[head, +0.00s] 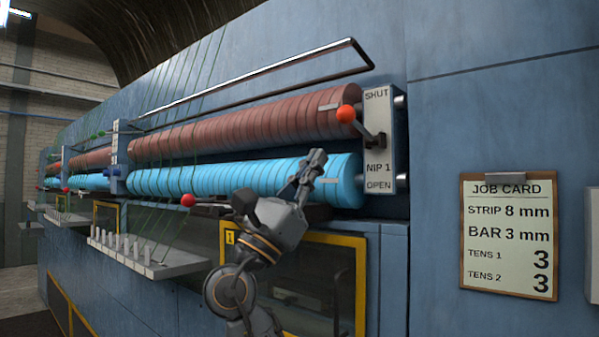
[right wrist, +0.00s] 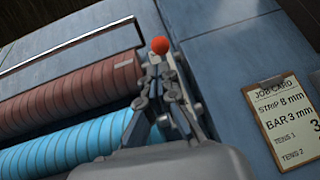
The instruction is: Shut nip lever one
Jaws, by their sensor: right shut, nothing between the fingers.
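Nip lever one has a red ball knob (head: 346,114) on a dark arm that runs up and left from its pivot (head: 376,138) on the NIP 1 plate (head: 378,174). The knob is at the height of the plate's upper end, where SHUT is printed; OPEN is printed at the bottom. My right gripper (head: 317,160) is shut and empty, in front of the blue roller, below and left of the knob and apart from it in the head view. In the right wrist view the knob (right wrist: 160,45) shows just beyond the fingertips; the lever arm is mostly hidden there. My left gripper is out of view.
A brown roller (head: 240,122) lies above a blue roller (head: 220,176), with a metal bar frame (head: 270,70) over them. A second red knob (head: 188,200) is lower left, near a pegged shelf (head: 150,262). A job card (head: 509,235) hangs at right.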

